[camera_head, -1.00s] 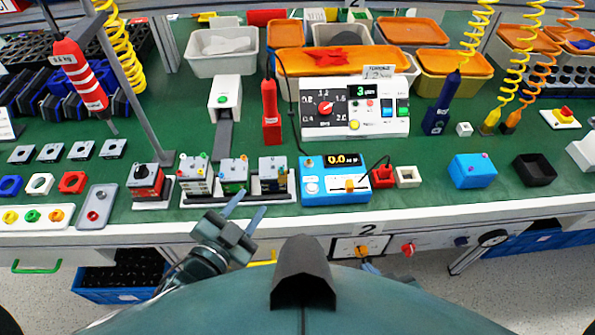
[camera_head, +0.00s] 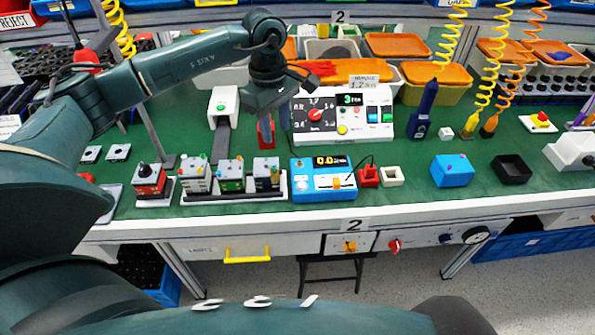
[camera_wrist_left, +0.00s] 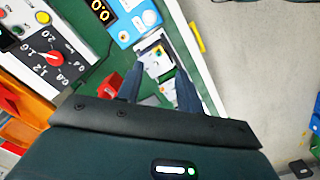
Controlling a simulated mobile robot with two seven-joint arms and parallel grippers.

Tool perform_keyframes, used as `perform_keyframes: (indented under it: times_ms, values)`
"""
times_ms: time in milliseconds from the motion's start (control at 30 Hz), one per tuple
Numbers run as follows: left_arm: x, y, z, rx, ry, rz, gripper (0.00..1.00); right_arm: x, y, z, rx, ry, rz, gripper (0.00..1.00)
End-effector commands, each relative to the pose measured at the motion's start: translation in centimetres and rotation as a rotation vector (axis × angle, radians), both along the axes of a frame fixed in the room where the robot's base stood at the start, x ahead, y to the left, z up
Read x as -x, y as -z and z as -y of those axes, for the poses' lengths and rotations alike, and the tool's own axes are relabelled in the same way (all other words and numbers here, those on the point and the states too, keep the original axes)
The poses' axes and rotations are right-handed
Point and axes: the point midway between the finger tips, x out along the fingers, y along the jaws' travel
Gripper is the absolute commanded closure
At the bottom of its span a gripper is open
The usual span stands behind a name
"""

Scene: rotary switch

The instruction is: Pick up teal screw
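I cannot make out a teal screw for certain in either view. A row of small switch modules (camera_head: 231,174) stands in a white-edged fixture (camera_head: 280,192) near the bench's front edge. A white dispenser (camera_head: 223,101) with a green spot on top stands behind them. My left gripper (camera_head: 273,122) hangs above the bench, right of the dispenser, fingers pointing down. In the left wrist view its fingers (camera_wrist_left: 160,78) are apart with nothing held between them. The modules (camera_wrist_left: 158,57) appear beyond the gap between the fingers. My right gripper is not in view.
A red tool (camera_head: 265,132) stands partly hidden behind my left gripper. A blue meter (camera_head: 322,178) and a white control panel (camera_head: 343,112) stand to the right. Orange-lidded bins (camera_head: 436,73) line the back.

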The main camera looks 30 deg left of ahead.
Motion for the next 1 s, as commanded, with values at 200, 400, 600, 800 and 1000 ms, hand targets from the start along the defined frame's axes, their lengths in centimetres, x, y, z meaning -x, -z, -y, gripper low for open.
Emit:
perform_keyframes:
  times_ms: [200,400,600,800,1000]
  values:
    - [-0.1,1.2,-1.6,-0.059,0.003,-0.001,0.63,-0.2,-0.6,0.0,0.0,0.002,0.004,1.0]
    - [-0.2,5.0,-1.5,-0.055,0.002,0.002,0.63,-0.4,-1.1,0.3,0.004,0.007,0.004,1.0]
    - [-0.2,7.0,-1.5,-0.054,0.003,0.004,0.63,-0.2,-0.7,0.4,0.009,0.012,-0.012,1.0]
    - [0.0,8.9,-1.7,-0.054,0.001,0.0,0.63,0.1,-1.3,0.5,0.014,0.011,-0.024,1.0]
    - [-0.1,11.8,-1.8,-0.052,0.002,0.004,0.63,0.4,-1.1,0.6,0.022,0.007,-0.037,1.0]
